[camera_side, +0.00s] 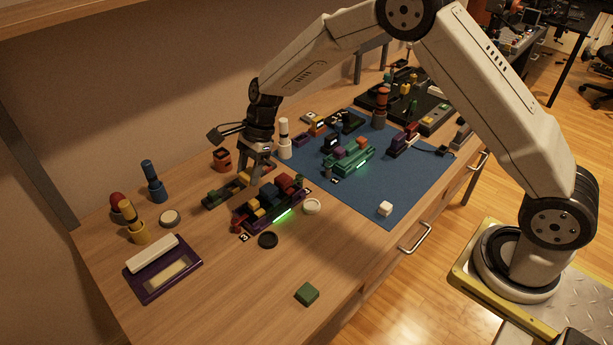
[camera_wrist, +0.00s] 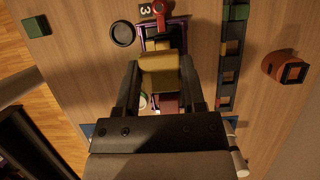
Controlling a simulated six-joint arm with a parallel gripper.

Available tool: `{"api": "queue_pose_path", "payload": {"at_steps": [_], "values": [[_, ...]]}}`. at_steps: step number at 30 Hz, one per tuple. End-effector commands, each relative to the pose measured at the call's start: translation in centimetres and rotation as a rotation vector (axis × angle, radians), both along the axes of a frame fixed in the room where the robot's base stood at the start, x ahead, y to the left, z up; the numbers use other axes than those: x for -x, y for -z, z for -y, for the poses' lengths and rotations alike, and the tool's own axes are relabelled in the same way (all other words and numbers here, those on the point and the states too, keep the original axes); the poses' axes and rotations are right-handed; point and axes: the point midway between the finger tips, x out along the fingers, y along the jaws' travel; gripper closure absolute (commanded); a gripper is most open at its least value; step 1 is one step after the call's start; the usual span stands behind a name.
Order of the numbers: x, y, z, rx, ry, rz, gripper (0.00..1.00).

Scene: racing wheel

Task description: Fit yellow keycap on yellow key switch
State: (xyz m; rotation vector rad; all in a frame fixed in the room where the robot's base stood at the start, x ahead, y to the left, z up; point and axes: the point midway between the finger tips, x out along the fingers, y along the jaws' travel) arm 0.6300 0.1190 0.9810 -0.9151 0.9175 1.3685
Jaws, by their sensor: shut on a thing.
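My gripper (camera_wrist: 160,75) is shut on a yellow keycap (camera_wrist: 161,72), held between both fingers in the wrist view. In the side view my gripper (camera_side: 257,172) points down over the back of a purple-framed key board (camera_side: 241,218), by its number 3 tag. The board (camera_wrist: 183,28) lies below the held keycap in the wrist view, and the gripper and keycap cover much of it. The board carries red, blue and yellow keys. The yellow key switch under the keycap is hidden, and I cannot tell whether the two touch.
A dark rack (camera_side: 213,201) with coloured caps stands close behind the board. An orange-red holder (camera_side: 221,159), a white cylinder (camera_side: 284,140), a black ring (camera_side: 268,240) and a white ring (camera_side: 312,206) are nearby. A green block (camera_side: 307,293) lies in front.

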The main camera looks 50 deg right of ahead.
Motion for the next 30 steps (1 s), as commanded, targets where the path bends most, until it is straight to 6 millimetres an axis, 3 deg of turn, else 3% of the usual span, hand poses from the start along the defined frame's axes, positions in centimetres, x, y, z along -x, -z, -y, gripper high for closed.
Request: {"api": "queue_pose_path", "payload": {"at_steps": [30], "values": [[0.0, 5.4, 0.0, 0.0, -0.001, 0.0, 1.0]]}}
